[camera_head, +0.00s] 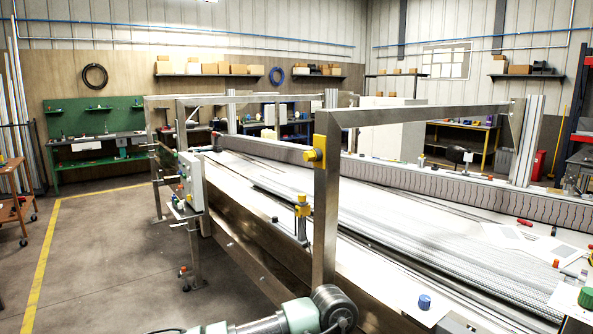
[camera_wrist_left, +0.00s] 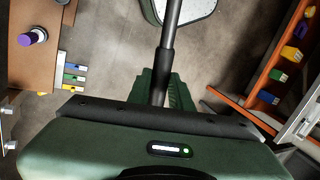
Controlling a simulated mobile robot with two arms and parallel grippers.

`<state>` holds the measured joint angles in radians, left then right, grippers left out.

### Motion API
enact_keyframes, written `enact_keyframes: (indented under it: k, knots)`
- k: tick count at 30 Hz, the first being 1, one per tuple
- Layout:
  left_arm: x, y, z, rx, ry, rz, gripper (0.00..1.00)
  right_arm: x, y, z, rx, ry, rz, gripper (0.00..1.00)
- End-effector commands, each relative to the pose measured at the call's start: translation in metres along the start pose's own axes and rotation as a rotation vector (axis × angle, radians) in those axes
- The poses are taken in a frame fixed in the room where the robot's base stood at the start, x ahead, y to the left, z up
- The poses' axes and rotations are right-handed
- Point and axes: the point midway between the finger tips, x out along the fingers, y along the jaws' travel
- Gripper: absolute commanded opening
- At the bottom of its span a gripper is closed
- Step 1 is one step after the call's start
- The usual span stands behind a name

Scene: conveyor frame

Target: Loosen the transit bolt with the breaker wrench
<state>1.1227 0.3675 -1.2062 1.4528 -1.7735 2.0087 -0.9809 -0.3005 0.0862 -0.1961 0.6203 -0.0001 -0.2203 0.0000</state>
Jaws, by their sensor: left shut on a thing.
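In the left wrist view, a dark straight shaft with a thicker sleeve, seemingly the breaker wrench (camera_wrist_left: 167,60), runs up from my left gripper (camera_wrist_left: 160,98). The gripper is shut on it; the grip itself is mostly hidden behind the green housing, and the wrench's far end leaves the top of the picture. The head view shows a greenish arm link of mine at the bottom, but no gripper. A yellow fitting (camera_head: 317,155) sits on the near steel upright of the conveyor frame (camera_head: 327,220). I cannot tell whether it bears the transit bolt. My right gripper is out of view.
A yellow-topped post (camera_head: 302,210) stands on the conveyor's near side rail, and a grey control box (camera_head: 191,182) hangs further along. A blue cap (camera_head: 424,302) is on the near deck. The floor (camera_head: 90,260) to the left is mostly clear.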

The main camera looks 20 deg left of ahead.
Motion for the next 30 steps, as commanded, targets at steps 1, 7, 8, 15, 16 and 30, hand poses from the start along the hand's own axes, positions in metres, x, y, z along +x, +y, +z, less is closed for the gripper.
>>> enact_keyframes:
  k: [1, 7, 8, 15, 16, 30]
  knots:
    - [-0.015, 0.003, 0.0, -0.057, -0.023, -0.018, 0.0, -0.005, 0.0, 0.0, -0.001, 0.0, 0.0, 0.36]
    - [-0.052, 0.012, -0.001, -0.293, -0.136, -0.107, 0.0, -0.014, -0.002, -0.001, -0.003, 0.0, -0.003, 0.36]
    - [-0.058, 0.013, -0.001, -0.329, -0.158, -0.121, 0.0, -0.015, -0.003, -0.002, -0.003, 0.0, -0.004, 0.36]
    - [-0.113, 0.021, -0.004, -0.677, -0.393, -0.247, 0.0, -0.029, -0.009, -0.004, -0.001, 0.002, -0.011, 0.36]
    - [-0.119, 0.022, -0.005, -0.721, -0.431, -0.262, 0.0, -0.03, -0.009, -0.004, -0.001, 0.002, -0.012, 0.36]
    - [-0.184, 0.027, -0.011, -1.143, -0.843, -0.376, 0.0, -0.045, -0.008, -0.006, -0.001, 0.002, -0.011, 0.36]
